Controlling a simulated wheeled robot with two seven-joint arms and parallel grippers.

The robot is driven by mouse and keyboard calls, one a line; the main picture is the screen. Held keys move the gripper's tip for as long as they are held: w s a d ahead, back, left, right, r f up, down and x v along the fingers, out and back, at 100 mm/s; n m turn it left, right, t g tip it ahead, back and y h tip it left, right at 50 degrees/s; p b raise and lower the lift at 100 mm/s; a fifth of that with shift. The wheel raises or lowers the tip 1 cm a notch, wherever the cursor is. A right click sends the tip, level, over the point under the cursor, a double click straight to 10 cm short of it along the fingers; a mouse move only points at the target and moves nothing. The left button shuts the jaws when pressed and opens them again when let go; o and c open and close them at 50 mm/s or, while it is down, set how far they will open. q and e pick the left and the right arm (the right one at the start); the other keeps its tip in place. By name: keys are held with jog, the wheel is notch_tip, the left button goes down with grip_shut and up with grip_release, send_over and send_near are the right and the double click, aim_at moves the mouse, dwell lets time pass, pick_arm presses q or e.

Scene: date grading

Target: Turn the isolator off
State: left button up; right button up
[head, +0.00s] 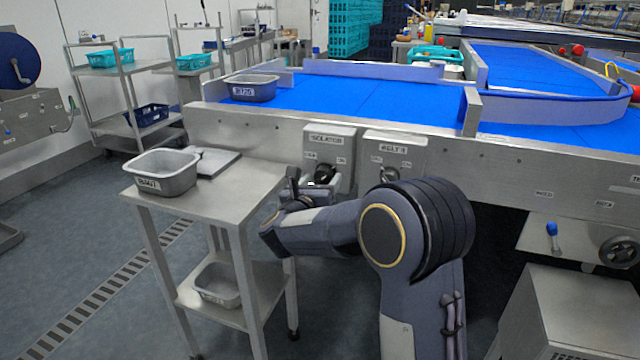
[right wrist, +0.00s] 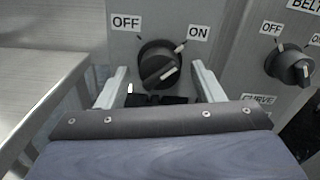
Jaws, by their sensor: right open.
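The isolator box (head: 330,142) is a grey box labelled ISOLATOR on the front of the conveyor frame. Its black rotary knob (right wrist: 158,66) has OFF printed at upper left and ON at upper right. The knob's handle with its white mark slants up to the right, toward the ON side. My right gripper (head: 299,186) is in front of the box. In the right wrist view its two fingers are open, one on each side of the knob, with visible gaps. Whether the fingertips reach past the knob's face cannot be told. My left gripper is not in view.
A second box labelled BELT (head: 396,146), with its own OFF/ON knob (right wrist: 291,66), stands close on the right. A steel table (head: 235,178) with a grey tub (head: 165,174) is on the left. The blue conveyor belt (head: 390,98) runs behind.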

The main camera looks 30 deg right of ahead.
jog(key=c, duration=1)
jog(key=shift+n, duration=1.4)
jog(key=n, duration=0.3)
jog(key=shift+r+n, duration=0.1)
jog(key=shift+n, duration=0.3)
jog(key=n+p, duration=0.2)
jog(key=n, duration=0.3)
jog(key=shift+s+r+p, duration=0.1)
jog(key=shift+p, duration=0.2)
jog(key=n+p, duration=0.3)
jog(key=n, duration=0.3)
jog(key=shift+n, duration=0.3)
